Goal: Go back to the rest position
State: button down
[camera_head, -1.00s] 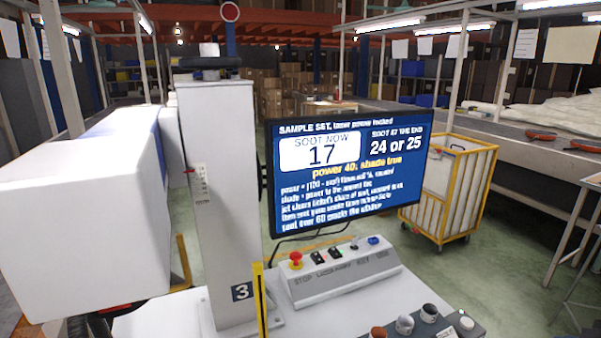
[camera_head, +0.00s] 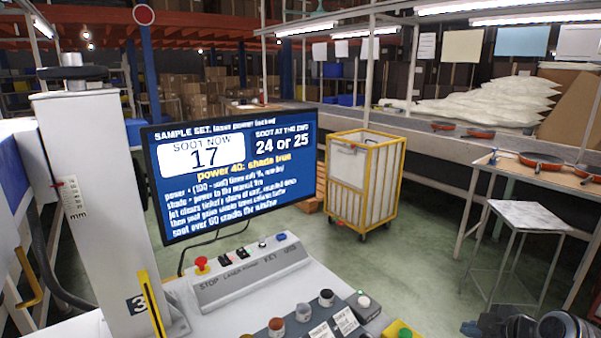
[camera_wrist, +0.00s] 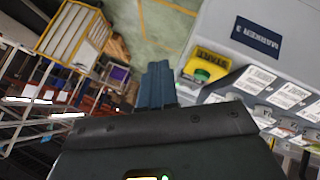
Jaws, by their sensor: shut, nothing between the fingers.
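My gripper (camera_wrist: 158,82) shows in the wrist view with its dark fingers together and nothing between them. It is apart from the marking machine's console, whose grey body with a "MARKER 3" plate (camera_wrist: 257,37) is at the upper right there. Dark parts of my arm show at the bottom right corner of the head view; the fingers cannot be made out there. The machine's screen (camera_head: 235,175) reads "soot now 17", "soot at the end 24 or 25" and "power 40: shade true". A yellow box with a green button (camera_wrist: 204,70) lies beside the fingers in the wrist view.
The console (camera_head: 250,277) with a red stop button and knobs fills the lower middle. A yellow-framed cart (camera_head: 365,185) stands behind it. Orange pans (camera_head: 541,160) lie on a bench at the right, with a small marble-topped stand (camera_head: 530,215) before it. Green floor between is clear.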

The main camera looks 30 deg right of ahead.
jog(key=s+a+f+m+t+h, duration=0.15)
jog(key=s+a, duration=0.25)
jog(key=a, duration=0.5)
jog(key=s+a+f+m, duration=0.1)
jog(key=s+a+f, duration=0.15)
jog(key=a, duration=0.75)
jog(key=s+a+r+m+t+y, duration=0.2)
jog(key=s+a+r+t+y, duration=0.2)
jog(key=s+a+r, duration=1)
jog(key=shift+s+a+r+m+t, duration=0.2)
jog(key=shift+a+r+m+t, duration=0.15)
jog(key=shift+a+r, duration=0.7)
